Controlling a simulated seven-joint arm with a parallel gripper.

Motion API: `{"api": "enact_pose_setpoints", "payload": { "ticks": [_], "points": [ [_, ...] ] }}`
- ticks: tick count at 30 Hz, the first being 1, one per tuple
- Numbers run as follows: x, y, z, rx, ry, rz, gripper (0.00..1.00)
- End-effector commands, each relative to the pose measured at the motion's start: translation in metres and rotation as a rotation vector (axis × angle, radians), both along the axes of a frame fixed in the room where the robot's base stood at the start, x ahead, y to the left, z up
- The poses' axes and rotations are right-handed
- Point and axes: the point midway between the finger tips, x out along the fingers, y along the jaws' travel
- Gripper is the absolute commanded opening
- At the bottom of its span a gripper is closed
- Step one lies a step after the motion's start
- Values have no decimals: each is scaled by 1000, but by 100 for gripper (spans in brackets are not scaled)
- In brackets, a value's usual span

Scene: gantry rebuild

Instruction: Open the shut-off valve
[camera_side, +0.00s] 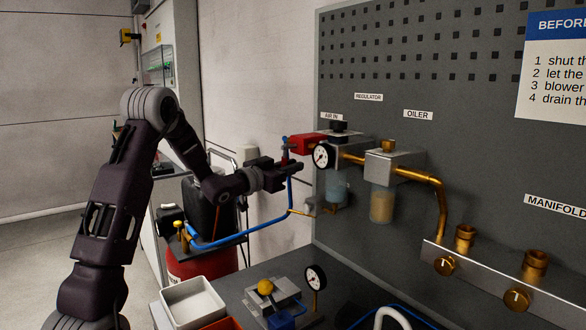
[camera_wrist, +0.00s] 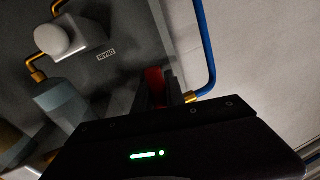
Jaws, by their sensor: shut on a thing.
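The shut-off valve has a red handle (camera_side: 307,143) below the AIR IN label on the grey panel, left of the regulator with its round gauge. My gripper (camera_side: 296,168) is at the valve, its jaws shut on the red handle. In the wrist view, part of the red handle (camera_wrist: 155,88) shows just beyond the dark gripper body (camera_wrist: 172,102). The gripper hides the rest of the handle and most of the valve body, so its exact angle is hard to tell. A blue hose (camera_side: 290,195) runs down from the valve; it also shows in the wrist view (camera_wrist: 206,45).
The regulator gauge (camera_side: 323,156) and oiler (camera_side: 394,165) sit close to the right of my gripper. Brass piping (camera_side: 437,190) leads to the manifold (camera_side: 490,272). A white bin (camera_side: 192,303) and a yellow-knobbed device (camera_side: 265,287) stand below. A red tank is behind my arm.

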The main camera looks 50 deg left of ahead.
Motion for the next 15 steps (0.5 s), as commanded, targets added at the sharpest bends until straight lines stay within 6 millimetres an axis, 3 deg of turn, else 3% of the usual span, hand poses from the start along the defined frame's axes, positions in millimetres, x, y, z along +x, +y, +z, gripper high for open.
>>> {"api": "enact_pose_setpoints", "payload": {
  "ticks": [15],
  "points": [
    [0,21,9,377,0,1,0]
  ]
}}
